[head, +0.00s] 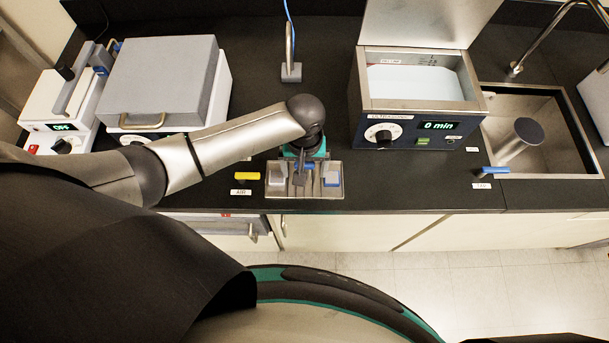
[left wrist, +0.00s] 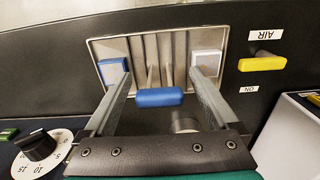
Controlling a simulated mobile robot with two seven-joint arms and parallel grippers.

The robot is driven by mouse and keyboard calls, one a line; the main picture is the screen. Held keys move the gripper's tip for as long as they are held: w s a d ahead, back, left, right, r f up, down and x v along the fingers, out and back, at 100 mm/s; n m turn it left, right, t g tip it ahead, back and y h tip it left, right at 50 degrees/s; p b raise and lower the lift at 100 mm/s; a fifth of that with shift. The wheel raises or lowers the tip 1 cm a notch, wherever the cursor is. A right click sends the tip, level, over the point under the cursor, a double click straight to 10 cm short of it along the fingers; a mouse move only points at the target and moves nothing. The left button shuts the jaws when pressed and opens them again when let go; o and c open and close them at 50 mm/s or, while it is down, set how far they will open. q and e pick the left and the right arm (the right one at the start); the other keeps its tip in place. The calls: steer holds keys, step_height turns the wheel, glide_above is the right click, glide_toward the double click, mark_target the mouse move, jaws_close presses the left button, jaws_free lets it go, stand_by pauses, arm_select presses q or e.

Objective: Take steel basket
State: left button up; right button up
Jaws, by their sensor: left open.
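A shallow steel basket (head: 273,192) lies at the front edge of the black counter. In the left wrist view the basket (left wrist: 215,45) shows a ribbed floor. A blue grip (left wrist: 160,97) on two thin rods shows in front of it, between my fingers. A white block (left wrist: 207,64) and a blue block (left wrist: 112,70) sit toward its two sides. My left gripper (head: 301,177) points down over the basket's middle, open, with its fingers apart on either side of the blue grip. I cannot tell if they touch it. My right gripper is not in view.
A yellow lever (head: 246,176) labelled AIR is left of the basket. An ultrasonic bath (head: 420,128) reading 0 min stands to the right, before a sink (head: 560,125) with a blue lever (head: 494,172). A grey-lidded box (head: 158,80) stands left.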

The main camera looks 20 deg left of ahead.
arm_select(q)
jaws_close()
stand_by(0.8)
